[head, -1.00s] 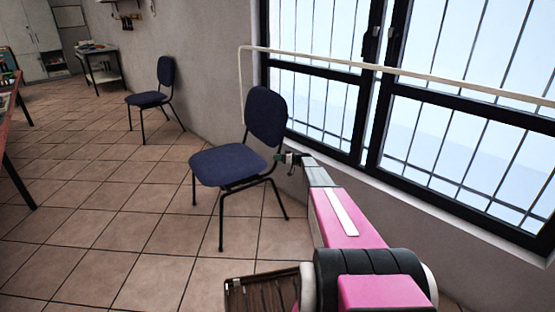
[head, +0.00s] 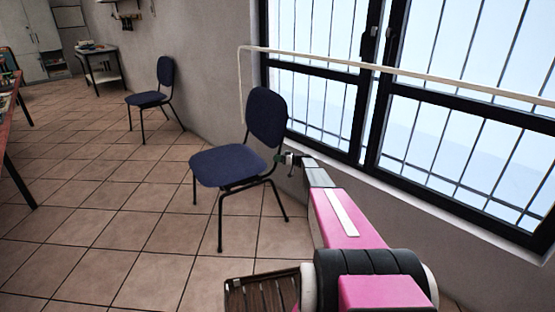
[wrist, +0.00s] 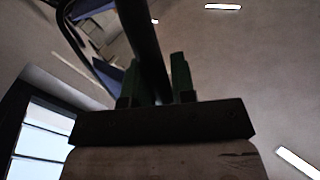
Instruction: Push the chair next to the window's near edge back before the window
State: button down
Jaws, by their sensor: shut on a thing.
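The dark blue chair (head: 228,166) with black metal legs stands upright on the tiles beside the near edge of the window (head: 385,110). Its backrest (head: 267,117) is close to the wall. My gripper (head: 281,160) is at the chair's rear side, under the backrest. In the wrist view my gripper (wrist: 160,80) has its green fingers on either side of a dark chair tube (wrist: 143,45). It is shut on that tube. The exact contact is dark and partly hidden.
A second blue chair (head: 150,98) stands farther back along the wall. A small table (head: 100,67) is behind it. A table edge (head: 14,100) shows at the far left. A white rail (head: 420,74) runs along the window. The tiled floor left of the chair is clear.

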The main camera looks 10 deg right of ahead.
jog(key=shift+s+a, duration=0.3)
jog(key=shift+s, duration=0.3)
jog(key=shift+s+a, duration=0.25)
jog(key=shift+s, duration=0.4)
jog(key=shift+s+a, duration=0.3)
jog(key=shift+s, duration=0.3)
jog(key=c, duration=0.9)
grip_release()
jog(key=shift+o, duration=0.2)
jog(key=shift+d, duration=0.1)
jog(key=v, duration=1)
jog(key=shift+d, duration=0.3)
jog(key=shift+s, duration=0.1)
